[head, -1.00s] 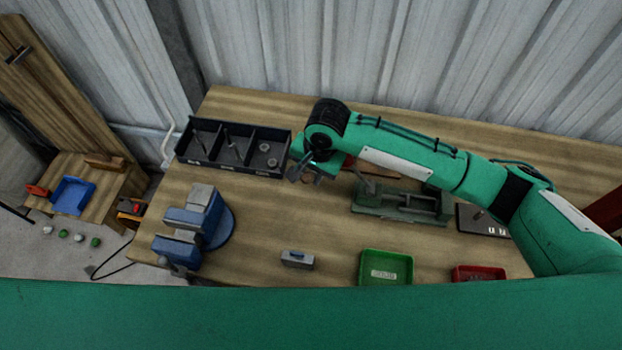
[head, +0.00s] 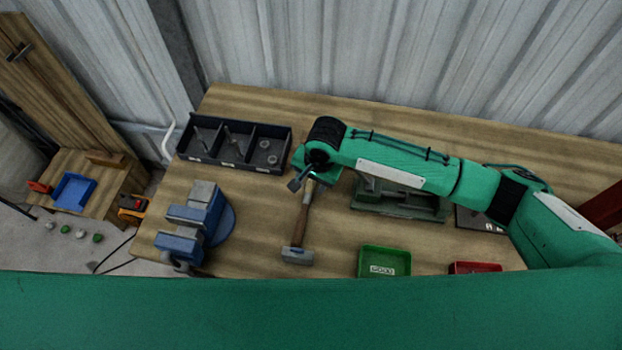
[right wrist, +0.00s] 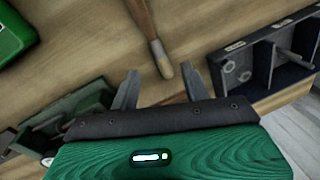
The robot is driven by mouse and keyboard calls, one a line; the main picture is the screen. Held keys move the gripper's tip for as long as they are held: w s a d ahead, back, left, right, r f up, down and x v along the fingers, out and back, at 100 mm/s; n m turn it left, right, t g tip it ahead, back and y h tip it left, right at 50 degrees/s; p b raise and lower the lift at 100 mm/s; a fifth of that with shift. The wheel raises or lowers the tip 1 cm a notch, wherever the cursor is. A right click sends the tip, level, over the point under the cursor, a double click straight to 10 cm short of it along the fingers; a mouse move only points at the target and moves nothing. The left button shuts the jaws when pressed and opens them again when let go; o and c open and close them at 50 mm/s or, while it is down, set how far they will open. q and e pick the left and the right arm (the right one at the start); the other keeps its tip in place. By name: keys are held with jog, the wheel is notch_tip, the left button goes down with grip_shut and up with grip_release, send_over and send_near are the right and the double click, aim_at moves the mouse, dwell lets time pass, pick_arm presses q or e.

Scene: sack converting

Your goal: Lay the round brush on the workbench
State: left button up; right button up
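The round brush (head: 302,218), with a brown wooden handle and a pale tip, lies along the workbench (head: 265,225) under my right gripper (head: 302,178). Its handle end meets a small grey block (head: 297,255); I cannot tell whether it rests on the block. In the right wrist view, the brush (right wrist: 147,28) has its pale tip just ahead of the gap between the fingers. The right gripper (right wrist: 162,86) is open, its fingers apart and not touching the brush. My left gripper is not in view.
A black three-compartment bin (head: 210,160) stands at the back left. A blue vise (head: 203,216) is to the left. A green tray (head: 365,262), a red tray (head: 474,267) and a green machine fixture (head: 395,206) are to the right. Bare wood lies between vise and brush.

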notch_tip(320, 180, up, 12)
jog(key=d+b, duration=0.1)
jog(key=b, duration=0.2)
jog(key=shift+s+d, duration=0.4)
jog(key=shift+s, duration=0.05)
jog(key=shift+s, duration=0.1)
